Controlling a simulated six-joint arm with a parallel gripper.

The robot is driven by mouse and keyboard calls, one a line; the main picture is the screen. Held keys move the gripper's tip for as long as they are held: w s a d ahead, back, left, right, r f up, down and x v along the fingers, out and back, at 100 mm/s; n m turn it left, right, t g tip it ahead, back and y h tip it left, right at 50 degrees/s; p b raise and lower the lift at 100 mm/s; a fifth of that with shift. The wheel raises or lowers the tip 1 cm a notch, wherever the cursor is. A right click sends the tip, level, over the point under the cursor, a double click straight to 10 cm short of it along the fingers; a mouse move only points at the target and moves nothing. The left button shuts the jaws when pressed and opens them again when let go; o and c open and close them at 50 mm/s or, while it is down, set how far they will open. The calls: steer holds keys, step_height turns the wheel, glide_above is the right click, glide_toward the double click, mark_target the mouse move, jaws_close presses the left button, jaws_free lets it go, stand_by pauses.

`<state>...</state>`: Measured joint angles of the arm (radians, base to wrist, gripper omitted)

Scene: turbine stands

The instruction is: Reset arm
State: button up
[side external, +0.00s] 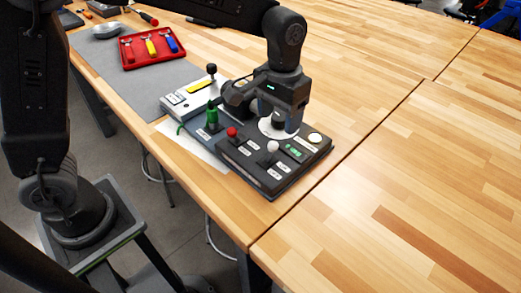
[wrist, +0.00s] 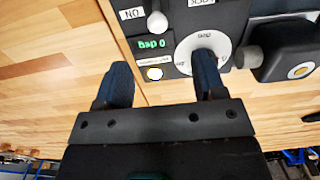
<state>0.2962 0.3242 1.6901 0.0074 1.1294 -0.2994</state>
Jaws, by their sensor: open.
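My gripper (side external: 280,116) is at the end of my arm, pointing down over the control panel (side external: 262,178). The right finger overlaps the white dial (wrist: 184,58) in the picture; the left finger is over the table beside the panel. The dial (side external: 267,131) is partly hidden by the fingers in the side view. I cannot tell whether a finger touches it. A green display (wrist: 152,44) reads 0 deg.
The panel carries a white-knobbed lever (side external: 272,147), a red-knobbed lever (side external: 232,133), a green part (side external: 212,112) and a pale round button (side external: 315,138). A red tray (side external: 130,61) with tools and a metal bowl (side external: 107,30) are at the back left. The wooden table (side external: 400,190) is clear at right.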

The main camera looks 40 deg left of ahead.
steer(key=s+a+r+t, duration=0.3)
steer(key=s+a+r, duration=0.4)
steer(key=s, duration=0.2)
steer(key=s+a+t, duration=0.2)
steer(key=s+a, duration=0.3)
steer(key=s, duration=0.5)
steer(key=shift+s+a+f+t, duration=0.2)
steer(key=shift+f+t, duration=0.1)
steer(key=shift+f, duration=0.1)
